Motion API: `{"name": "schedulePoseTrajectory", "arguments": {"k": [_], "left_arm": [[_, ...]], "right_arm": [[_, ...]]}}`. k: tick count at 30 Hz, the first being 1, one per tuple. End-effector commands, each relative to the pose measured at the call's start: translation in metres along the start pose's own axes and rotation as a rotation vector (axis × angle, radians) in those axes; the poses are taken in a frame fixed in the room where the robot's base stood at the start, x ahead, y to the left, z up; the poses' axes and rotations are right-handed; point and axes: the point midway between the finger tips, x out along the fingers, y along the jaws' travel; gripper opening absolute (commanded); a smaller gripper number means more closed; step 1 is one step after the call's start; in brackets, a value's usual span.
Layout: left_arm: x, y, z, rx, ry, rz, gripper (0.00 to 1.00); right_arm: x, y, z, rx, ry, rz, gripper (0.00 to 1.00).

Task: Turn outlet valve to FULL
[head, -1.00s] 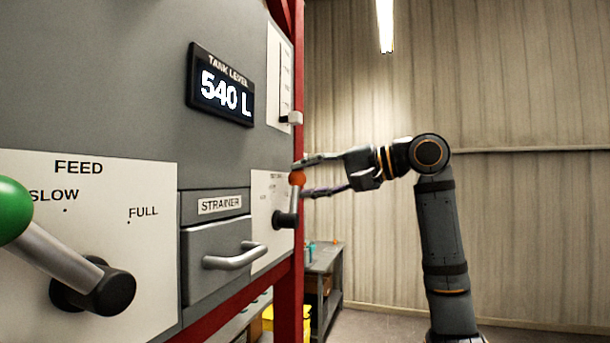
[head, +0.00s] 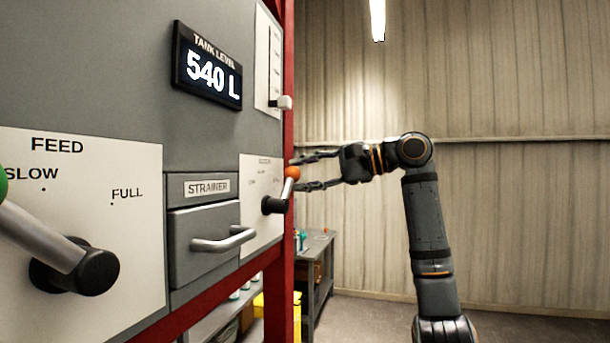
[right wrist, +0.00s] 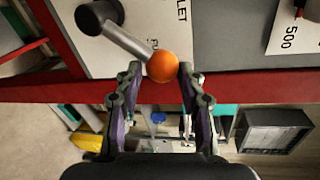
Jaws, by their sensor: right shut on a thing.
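The outlet valve is a short grey lever (head: 281,190) with an orange ball knob (head: 292,173) on a white panel (head: 252,180) right of the strainer drawer. The lever tilts up and to the right. My right gripper (head: 292,174) is shut on the orange knob. In the right wrist view the knob (right wrist: 162,67) sits between the two fingertips, and the lever (right wrist: 126,40) runs up left to its black hub. The lever's knob end lies close to a partly hidden label starting "FU". My left gripper is not in view.
The feed lever (head: 50,245) is at near left, its green knob cut off by the edge. The strainer drawer handle (head: 222,240) sticks out left of the valve. A red frame post (head: 287,120) stands beside the panel. A grey bench (head: 316,265) is behind; floor at right is clear.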

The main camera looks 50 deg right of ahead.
Motion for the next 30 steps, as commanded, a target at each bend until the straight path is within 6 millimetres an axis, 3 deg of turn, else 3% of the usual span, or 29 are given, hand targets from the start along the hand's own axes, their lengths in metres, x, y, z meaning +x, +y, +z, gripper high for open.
{"name": "schedulePoseTrajectory", "arguments": {"k": [9,10,15,25,30], "left_arm": [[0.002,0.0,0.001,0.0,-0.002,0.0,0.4],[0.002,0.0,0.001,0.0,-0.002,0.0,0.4],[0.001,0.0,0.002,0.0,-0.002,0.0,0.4],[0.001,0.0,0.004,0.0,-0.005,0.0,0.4],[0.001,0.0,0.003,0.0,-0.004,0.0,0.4]], "right_arm": [[0.003,0.007,0.001,0.005,-0.009,0.023,0.0],[0.003,0.007,0.001,0.005,-0.009,0.023,0.43],[0.003,0.006,0.001,0.003,-0.007,0.019,0.65],[-0.001,0.004,0.0,0.001,-0.003,0.013,0.65],[-0.029,0.003,0.0,0.001,0.0,0.012,0.65]]}}
